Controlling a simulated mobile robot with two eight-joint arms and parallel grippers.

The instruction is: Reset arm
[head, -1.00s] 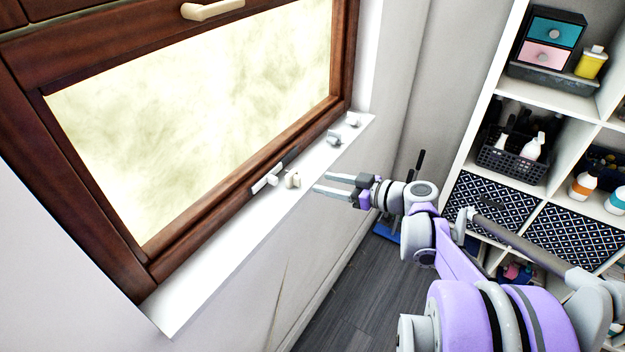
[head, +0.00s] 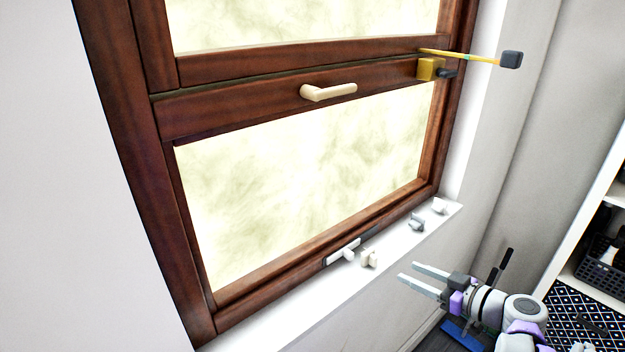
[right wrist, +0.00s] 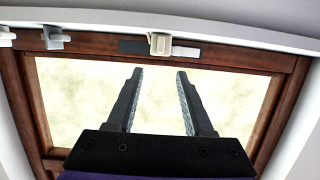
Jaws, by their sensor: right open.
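A thin yellow arm (head: 471,57) with a dark block (head: 511,60) at its right end sticks out near the window's upper right corner in the head view. A gold block (head: 430,69) with a dark knob (head: 447,73) sits just below it on the window frame. My right gripper (head: 407,271) is open and empty beside the window sill, well below the yellow arm. In the right wrist view its two fingers (right wrist: 159,72) are apart with nothing between them. My left gripper is not in view.
The brown window frame (head: 240,115) has a cream handle (head: 328,92). Small fittings (head: 369,257) stand on the white sill (head: 290,318), close to my right gripper. A white shelf (head: 600,215) with a dark basket (head: 605,260) is at the right.

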